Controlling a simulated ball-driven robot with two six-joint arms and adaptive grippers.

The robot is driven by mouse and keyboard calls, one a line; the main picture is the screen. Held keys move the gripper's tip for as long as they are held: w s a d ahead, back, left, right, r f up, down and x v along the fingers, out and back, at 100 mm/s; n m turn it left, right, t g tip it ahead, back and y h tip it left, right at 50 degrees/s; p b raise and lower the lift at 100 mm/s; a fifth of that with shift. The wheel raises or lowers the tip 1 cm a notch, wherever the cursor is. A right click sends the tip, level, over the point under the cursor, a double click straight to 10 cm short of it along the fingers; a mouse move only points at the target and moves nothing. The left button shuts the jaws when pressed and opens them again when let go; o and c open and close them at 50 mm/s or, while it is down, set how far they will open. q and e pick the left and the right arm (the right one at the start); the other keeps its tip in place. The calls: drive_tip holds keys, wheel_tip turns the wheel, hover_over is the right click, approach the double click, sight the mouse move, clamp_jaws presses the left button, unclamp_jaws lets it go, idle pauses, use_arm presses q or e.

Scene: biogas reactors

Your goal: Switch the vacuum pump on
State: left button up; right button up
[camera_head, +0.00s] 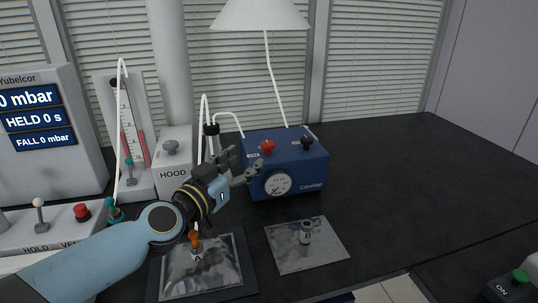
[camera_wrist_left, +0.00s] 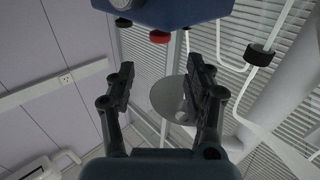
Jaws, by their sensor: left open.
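The vacuum pump is a blue box (camera_head: 312,178) on the black bench, with a round gauge (camera_head: 277,183) on its front. A red knob (camera_head: 267,146) and a black knob (camera_head: 306,141) stand on its top. My left gripper (camera_head: 246,162) is open and empty at the pump's left front, below the red knob; I cannot tell whether it touches the pump. In the left wrist view the open fingers (camera_wrist_left: 162,80) have nothing between them, and the pump (camera_wrist_left: 185,10) with the red knob (camera_wrist_left: 160,36) is at the top edge. My right gripper is not in view.
A dark box with a green ON button (camera_head: 521,276) is at the lower right. Two bagged samples, A (camera_head: 196,270) and B (camera_head: 304,258), lie in front. A HOOD box (camera_head: 174,172), tubes and a display (camera_head: 38,120) are left. Bench right of the pump is clear.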

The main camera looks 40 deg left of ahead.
sight(264, 147)
use_arm(q)
drive_tip(key=w, duration=0.6)
drive_tip(key=w+b, duration=0.1)
drive_tip(key=w, duration=0.3)
drive_tip(key=shift+a+f, duration=0.25)
drive_tip(key=shift+a, duration=0.15)
drive_tip(key=shift+w, duration=0.4)
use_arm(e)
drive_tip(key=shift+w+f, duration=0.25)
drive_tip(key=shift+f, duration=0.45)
use_arm(q)
drive_tip(key=shift+r, duration=0.1)
drive_tip(key=shift+c, duration=0.2)
clamp_jaws()
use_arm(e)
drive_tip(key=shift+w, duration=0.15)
